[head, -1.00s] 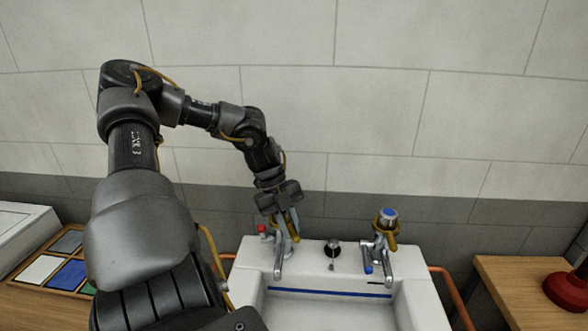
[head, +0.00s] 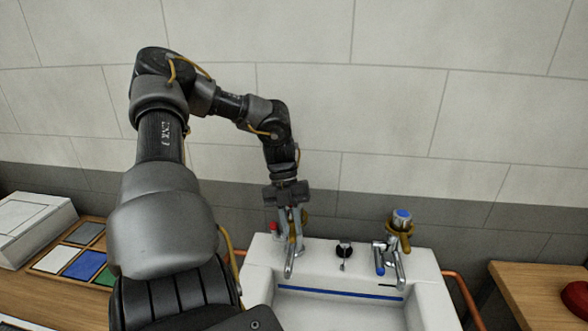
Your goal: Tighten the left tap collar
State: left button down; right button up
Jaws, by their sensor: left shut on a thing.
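The left tap (head: 289,266) stands at the back left of the white sink, with a red-ended part (head: 275,227) on its left side. My left gripper (head: 291,228) comes down from above and is shut on the left tap collar (head: 304,219). The fingers hide most of the collar, and only a little brass colour shows beside them. The thread is hidden. The right tap (head: 402,240) has a blue top and a brass collar. My right gripper is out of view.
The white sink (head: 430,285) has a black plug knob (head: 344,249) between the taps. Copper pipes (head: 462,297) run beside it. A wooden bench with coloured squares (head: 83,264) is at left; another bench (head: 520,285) bears a red object (head: 575,298) at right. The tiled wall is close behind.

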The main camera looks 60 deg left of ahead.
pick_arm(q)
jog(key=shift+s+a+r+m, duration=0.1)
jog(key=shift+a+m, duration=0.15)
jog(key=shift+m, duration=0.35)
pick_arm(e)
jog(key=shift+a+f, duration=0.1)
pick_arm(q)
jog(key=c, duration=1.3)
grip_release()
